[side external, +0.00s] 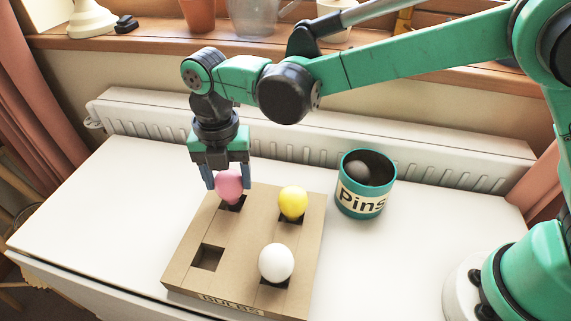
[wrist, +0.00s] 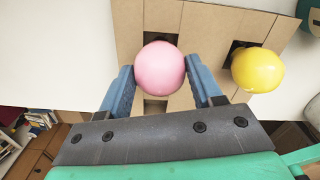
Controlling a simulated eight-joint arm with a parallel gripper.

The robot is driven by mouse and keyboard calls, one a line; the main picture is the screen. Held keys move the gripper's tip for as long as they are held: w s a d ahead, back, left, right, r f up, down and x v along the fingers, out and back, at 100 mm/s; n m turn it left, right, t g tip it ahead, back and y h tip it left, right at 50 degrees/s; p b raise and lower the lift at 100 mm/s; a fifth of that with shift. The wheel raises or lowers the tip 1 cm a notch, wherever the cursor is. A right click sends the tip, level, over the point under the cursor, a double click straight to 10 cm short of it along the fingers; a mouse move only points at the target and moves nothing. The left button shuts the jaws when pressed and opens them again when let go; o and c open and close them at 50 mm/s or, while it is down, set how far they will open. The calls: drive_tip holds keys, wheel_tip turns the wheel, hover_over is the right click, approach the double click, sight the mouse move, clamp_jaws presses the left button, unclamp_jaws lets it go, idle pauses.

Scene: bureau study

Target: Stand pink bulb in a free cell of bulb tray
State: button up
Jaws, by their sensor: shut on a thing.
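The pink bulb (side external: 229,184) is between the two blue fingers of my gripper (side external: 228,180), which is shut on it. It also shows in the wrist view (wrist: 160,68) between the fingertips (wrist: 162,80). The bulb is upright at the back left cell of the tan bulb tray (side external: 228,235), its lower end at the cell's opening. Whether it rests on the cell's floor I cannot tell. A yellow bulb (side external: 293,202) stands in the back right cell and a white bulb (side external: 276,262) in the front right cell. The front left cell (side external: 208,257) is empty.
A green tin marked Pins (side external: 362,195) stands right of the tray with a dark round thing (side external: 357,172) inside. A radiator (side external: 300,133) runs behind the white table (side external: 110,215). The table left of the tray is clear.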

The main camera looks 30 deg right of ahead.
drive_tip(key=shift+f, duration=0.5)
idle(0.3)
drive_tip(key=o, duration=1.1)
drive_tip(key=shift+o, duration=0.2)
drive_tip(key=shift+r, duration=3.45)
